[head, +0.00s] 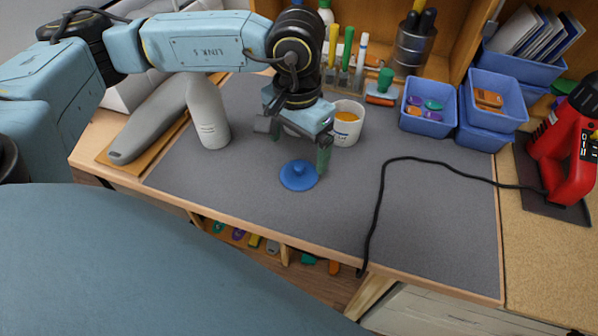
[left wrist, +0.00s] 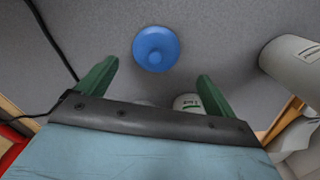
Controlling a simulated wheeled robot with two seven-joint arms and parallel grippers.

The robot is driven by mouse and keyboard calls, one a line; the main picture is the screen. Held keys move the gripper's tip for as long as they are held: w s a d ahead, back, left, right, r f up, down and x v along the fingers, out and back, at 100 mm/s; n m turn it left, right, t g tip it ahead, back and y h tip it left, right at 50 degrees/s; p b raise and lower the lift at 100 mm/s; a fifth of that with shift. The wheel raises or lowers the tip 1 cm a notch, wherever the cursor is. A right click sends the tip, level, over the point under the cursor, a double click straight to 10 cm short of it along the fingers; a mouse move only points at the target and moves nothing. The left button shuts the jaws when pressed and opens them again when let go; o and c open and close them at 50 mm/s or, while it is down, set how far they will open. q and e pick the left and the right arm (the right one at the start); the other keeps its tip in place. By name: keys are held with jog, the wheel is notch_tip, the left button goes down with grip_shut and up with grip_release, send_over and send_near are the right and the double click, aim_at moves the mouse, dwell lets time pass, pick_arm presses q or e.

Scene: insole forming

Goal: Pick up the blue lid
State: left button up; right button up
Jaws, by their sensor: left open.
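The round blue lid (head: 299,175) with a small knob on top lies flat on the grey mat (head: 250,170). My left gripper (head: 299,150) is above and behind the lid, with its green fingers pointing down. It is open and empty. In the left wrist view the lid (left wrist: 155,48) lies ahead of the gap between the two spread fingers of my left gripper (left wrist: 158,82). The lid appears clear of both fingers. My right gripper is not in view.
A white bottle (head: 207,115) stands left of the gripper, and a white cup (head: 347,122) with orange contents stands right behind it. A black cable (head: 382,190) crosses the mat. Blue bins (head: 428,107) stand at the back right. The mat right of the lid is mostly free.

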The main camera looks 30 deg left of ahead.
aim_at(299, 166)
pick_arm(q)
jog(key=f, duration=0.5)
jog(key=shift+s+d, duration=0.2)
jog(key=shift+d, duration=0.1)
jog(key=shift+c, duration=0.4)
jog(key=c, duration=1)
